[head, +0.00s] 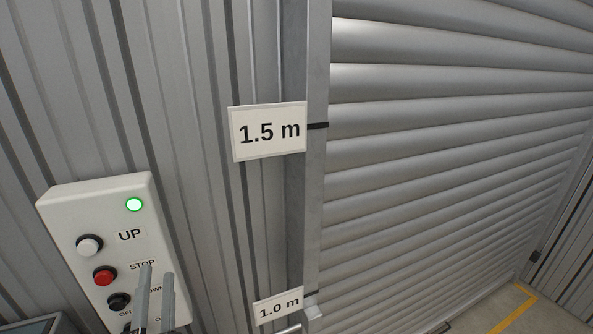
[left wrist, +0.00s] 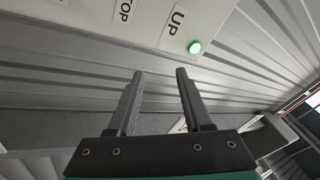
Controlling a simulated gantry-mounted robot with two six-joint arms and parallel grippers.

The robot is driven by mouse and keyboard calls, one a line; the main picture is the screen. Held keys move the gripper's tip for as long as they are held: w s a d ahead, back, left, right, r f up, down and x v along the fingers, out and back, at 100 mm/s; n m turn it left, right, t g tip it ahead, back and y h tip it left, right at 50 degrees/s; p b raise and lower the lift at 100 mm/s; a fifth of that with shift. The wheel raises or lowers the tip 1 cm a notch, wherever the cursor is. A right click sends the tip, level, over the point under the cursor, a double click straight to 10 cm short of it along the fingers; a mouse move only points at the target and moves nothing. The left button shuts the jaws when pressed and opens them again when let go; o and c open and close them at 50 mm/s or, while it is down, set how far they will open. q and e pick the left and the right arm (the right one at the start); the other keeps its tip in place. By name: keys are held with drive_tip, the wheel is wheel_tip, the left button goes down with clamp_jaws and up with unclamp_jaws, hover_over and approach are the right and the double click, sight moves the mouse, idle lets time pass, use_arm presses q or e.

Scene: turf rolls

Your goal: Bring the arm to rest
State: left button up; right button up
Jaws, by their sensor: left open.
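My left gripper (head: 156,280) is at the lower left of the head view, in front of the lower part of a white control box. In the left wrist view the gripper (left wrist: 158,73) is open, with nothing between its two fingers. The control box (head: 165,225) has a white UP button (head: 89,245), a red STOP button (head: 104,275), a dark button (head: 119,301) below and a lit green lamp (head: 134,204). The lamp also shows in the left wrist view (left wrist: 195,47). My fingers partly cover the lower labels. Whether they touch the box I cannot tell. My right gripper is not in view.
A ribbed grey wall (head: 210,60) carries the box. A metal post (head: 315,200) holds a 1.5 m sign (head: 268,132) and a 1.0 m sign (head: 278,307). A slatted roller door (head: 440,150) fills the right. A yellow floor line (head: 515,312) shows at lower right.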

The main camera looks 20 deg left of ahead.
use_arm(q)
drive_tip(key=d+r+n+t+h, duration=0.1)
drive_tip(key=d+r+n+t, duration=0.25)
drive_tip(key=r, duration=0.65)
drive_tip(key=d+r+n+t+h, duration=0.1)
drive_tip(key=d+r+n+t, duration=0.2)
drive_tip(key=r, duration=0.8)
drive_tip(key=s+d+r+m+t+h+p, duration=0.25)
drive_tip(key=s+d+r+t+h, duration=0.2)
drive_tip(key=d+r+h, duration=0.8)
wheel_tip(320, 180, up, 21)
drive_tip(key=a+g+h+p, duration=0.1)
drive_tip(key=a+p, duration=0.1)
drive_tip(key=p, duration=2.1)
drive_tip(key=shift+s+a+r, duration=0.15)
drive_tip(key=shift+a+r, duration=0.05)
drive_tip(key=shift+a, duration=0.05)
